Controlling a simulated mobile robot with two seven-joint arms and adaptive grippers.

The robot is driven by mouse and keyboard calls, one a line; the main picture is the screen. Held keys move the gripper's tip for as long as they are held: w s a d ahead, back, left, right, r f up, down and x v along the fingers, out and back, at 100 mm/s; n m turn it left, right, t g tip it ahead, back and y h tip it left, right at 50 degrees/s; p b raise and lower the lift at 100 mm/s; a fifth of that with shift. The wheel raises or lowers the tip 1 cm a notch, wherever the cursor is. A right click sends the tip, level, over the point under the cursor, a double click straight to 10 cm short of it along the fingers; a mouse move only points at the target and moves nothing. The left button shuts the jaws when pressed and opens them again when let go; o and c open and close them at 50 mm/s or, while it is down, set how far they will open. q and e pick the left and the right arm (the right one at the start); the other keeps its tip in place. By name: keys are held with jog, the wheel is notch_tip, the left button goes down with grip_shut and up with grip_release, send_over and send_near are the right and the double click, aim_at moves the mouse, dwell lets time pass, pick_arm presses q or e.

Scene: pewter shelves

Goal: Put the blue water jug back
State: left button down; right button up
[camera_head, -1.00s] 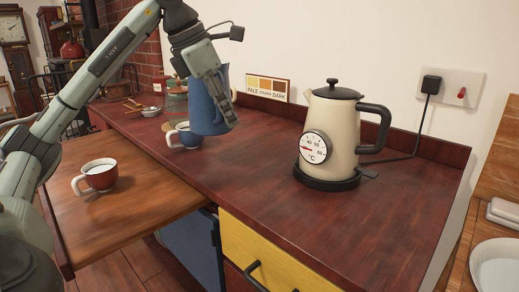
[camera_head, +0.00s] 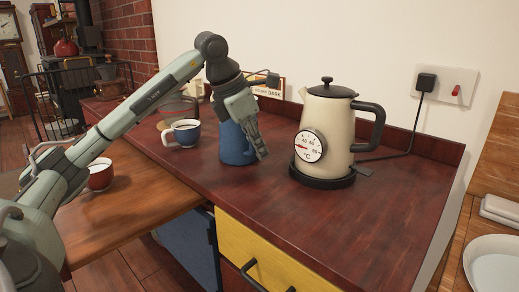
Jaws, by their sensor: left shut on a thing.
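The blue water jug (camera_head: 234,146) stands upright on the dark red counter, or very close above it, left of the cream kettle. My left gripper (camera_head: 256,150) is shut on the jug from above and in front, covering much of its upper and right side. The jug's rim and handle are hidden behind the gripper. My right gripper is not in the view.
The cream kettle (camera_head: 331,120) with a dial stands close right of the jug. A blue-and-white mug (camera_head: 183,133) is to its left. A red-and-white mug (camera_head: 100,176) sits on the lower wooden board (camera_head: 140,206). The front counter (camera_head: 330,222) is clear.

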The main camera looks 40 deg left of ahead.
pick_arm(q)
jog(key=shift+r, duration=0.15)
jog(key=c, duration=1.6)
grip_release()
jog(key=shift+f, duration=0.2)
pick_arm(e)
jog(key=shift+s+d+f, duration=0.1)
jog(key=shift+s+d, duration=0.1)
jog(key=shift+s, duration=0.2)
pick_arm(q)
jog(key=shift+r, duration=0.2)
jog(key=p+v, duration=0.1)
jog(key=v, duration=1.1)
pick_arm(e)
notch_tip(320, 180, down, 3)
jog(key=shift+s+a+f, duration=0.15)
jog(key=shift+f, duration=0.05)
